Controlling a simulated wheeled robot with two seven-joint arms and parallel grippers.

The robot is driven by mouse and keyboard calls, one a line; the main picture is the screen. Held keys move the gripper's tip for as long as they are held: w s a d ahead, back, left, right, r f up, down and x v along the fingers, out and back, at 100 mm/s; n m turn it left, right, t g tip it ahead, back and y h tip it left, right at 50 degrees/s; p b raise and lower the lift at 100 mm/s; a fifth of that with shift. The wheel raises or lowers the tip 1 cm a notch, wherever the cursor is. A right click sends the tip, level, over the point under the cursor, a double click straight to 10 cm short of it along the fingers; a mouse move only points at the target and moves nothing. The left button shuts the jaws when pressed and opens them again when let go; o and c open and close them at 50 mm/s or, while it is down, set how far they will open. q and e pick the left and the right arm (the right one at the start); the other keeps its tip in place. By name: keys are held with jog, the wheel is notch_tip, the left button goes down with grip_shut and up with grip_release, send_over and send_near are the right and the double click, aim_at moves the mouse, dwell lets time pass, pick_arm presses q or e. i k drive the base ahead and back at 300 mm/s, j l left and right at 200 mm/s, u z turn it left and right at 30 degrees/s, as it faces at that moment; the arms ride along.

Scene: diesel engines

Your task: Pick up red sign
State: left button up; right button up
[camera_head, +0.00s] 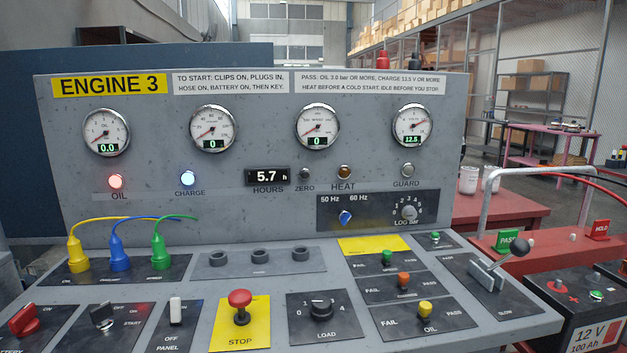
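The red sign (599,230) reads HOLD and stands upright on the red surface at the far right, beyond the control panel. A green sign (507,240) reading PASS stands to its left, nearer the panel's lever. Neither of my grippers shows in the head view.
The grey ENGINE 3 panel (255,180) fills most of the view. Red and black cables (590,178) pass above the red sign.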

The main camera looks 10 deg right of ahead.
aim_at(600, 229)
jog(key=z, duration=1.8)
jog(key=i+l+z, duration=0.35)
jog(key=i, duration=0.25)
jog(key=i+l+z, duration=0.4)
jog(key=i, duration=0.9)
jog(key=i+z, duration=0.45)
jog(key=i, duration=0.8)
jog(key=i+u, duration=0.2)
jog(key=i, duration=0.55)
jog(key=i+l+u, duration=0.1)
jog(key=i+u, duration=0.15)
jog(key=i, duration=0.45)
jog(key=i+j+u, duration=0.1)
jog(key=i+u, duration=0.15)
jog(key=u, duration=0.2)
jog(key=i+u, duration=0.25)
jog(key=u, duration=0.15)
jog(key=i+l+u, duration=0.1)
jog(key=i+u, duration=0.15)
jog(key=u, duration=0.2)
jog(key=i+l+u, duration=0.15)
jog(key=u, duration=0.25)
jog(key=i, duration=0.1)
